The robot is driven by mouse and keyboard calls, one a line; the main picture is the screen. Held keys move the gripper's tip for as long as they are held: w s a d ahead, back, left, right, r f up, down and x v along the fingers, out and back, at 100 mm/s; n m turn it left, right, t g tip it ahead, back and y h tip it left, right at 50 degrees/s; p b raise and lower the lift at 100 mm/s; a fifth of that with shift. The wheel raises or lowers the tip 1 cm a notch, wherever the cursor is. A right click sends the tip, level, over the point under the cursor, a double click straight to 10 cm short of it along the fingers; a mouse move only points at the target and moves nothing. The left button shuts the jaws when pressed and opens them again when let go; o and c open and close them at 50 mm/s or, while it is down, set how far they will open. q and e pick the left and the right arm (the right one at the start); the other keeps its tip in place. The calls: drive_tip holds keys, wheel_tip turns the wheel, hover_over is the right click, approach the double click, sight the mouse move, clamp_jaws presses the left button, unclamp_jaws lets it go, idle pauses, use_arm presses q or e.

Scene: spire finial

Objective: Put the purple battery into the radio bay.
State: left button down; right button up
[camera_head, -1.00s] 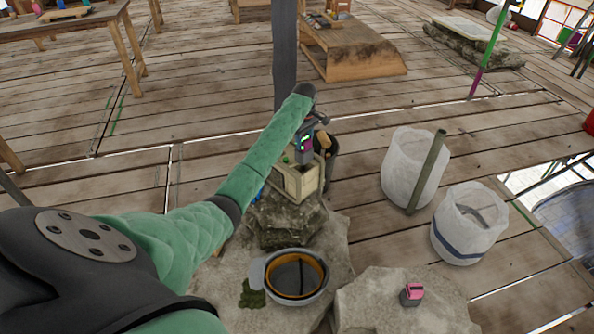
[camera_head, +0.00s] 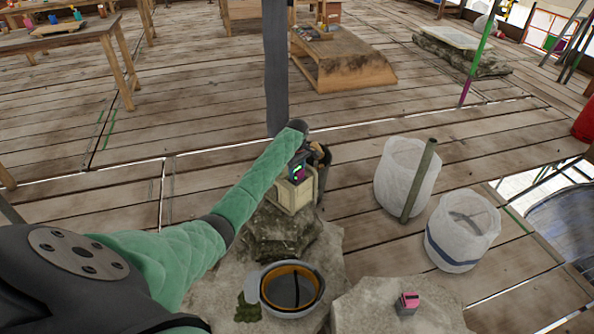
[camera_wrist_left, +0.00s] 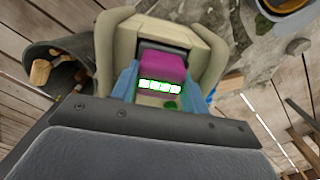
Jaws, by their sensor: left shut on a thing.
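The purple battery (camera_wrist_left: 163,66) is between the blue fingers of my left gripper (camera_wrist_left: 160,82), which is shut on it. A row of white and green lights shows below its purple part in the left wrist view. The radio (camera_wrist_left: 212,50) is a cream box with raised handles, standing on a rock; it also shows in the head view (camera_head: 290,198). My left gripper (camera_head: 298,172) is right over the radio's top, with the battery at the dark bay opening. I cannot tell how deep the battery sits. My right gripper is out of view.
A dark bucket (camera_head: 323,172) with wooden handles in it stands behind the radio. A helmet-like bowl (camera_head: 290,289) lies in front. A pink and grey block (camera_head: 408,301) sits on the right rock. Two white sacks (camera_head: 462,228) stand to the right.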

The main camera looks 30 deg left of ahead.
use_arm(q)
drive_tip(key=shift+f, duration=0.1)
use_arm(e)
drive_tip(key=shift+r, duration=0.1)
use_arm(q)
drive_tip(key=c, duration=0.7)
unclamp_jaws()
drive_tip(key=shift+r, duration=0.25)
drive_tip(key=shift+r+b, duration=0.65)
drive_tip(key=shift+r, duration=5.25)
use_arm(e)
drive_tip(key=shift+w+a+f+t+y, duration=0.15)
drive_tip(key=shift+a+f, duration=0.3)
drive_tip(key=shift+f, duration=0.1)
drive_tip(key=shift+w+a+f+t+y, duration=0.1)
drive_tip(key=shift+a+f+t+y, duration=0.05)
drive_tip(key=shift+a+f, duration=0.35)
